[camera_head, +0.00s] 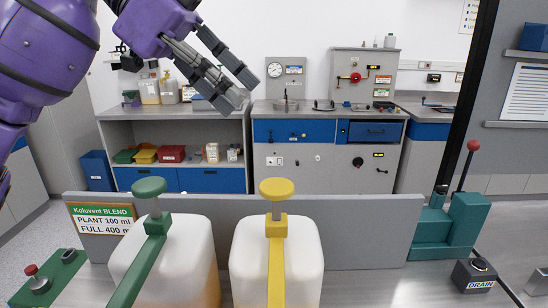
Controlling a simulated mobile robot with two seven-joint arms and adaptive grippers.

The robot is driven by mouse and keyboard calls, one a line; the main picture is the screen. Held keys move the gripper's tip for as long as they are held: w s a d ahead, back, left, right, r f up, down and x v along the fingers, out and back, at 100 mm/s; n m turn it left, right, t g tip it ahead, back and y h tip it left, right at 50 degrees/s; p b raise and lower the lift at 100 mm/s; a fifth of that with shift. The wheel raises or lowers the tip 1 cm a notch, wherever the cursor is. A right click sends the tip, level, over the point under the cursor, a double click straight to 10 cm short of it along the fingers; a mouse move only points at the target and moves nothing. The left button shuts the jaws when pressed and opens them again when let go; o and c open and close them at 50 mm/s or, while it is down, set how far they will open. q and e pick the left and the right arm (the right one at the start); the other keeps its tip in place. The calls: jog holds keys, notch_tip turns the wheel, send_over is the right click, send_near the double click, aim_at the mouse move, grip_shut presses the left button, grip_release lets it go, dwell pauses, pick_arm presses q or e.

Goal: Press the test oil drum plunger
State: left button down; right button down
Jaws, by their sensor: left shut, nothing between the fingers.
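Two white drums stand at the front, each topped by a plunger. The left drum (138,252) has a green plunger (149,188) with a long green spout. The right drum (250,255) has a yellow plunger (277,189) with a yellow spout. No readable label on either drum shows which holds test oil. Both plunger knobs stand up above their collars. My left gripper (238,90) is shut and empty, pointing down to the right. In the picture it is above and between the two plungers, apart from both. My right gripper is not in view.
A grey panel (375,225) stands behind the drums, with a Koluvent sign (101,218) at left. A green control box (50,280) is at front left. A teal lever unit (450,230) and a DRAIN button box (474,275) stand at right. Bare counter lies between.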

pick_arm(q)
send_over(276, 186)
notch_tip(276, 186, down, 7)
notch_tip(276, 186, down, 3)
jog(key=shift+d+r, duration=0.1)
jog(key=shift+r, duration=0.05)
jog(key=shift+f, duration=0.75)
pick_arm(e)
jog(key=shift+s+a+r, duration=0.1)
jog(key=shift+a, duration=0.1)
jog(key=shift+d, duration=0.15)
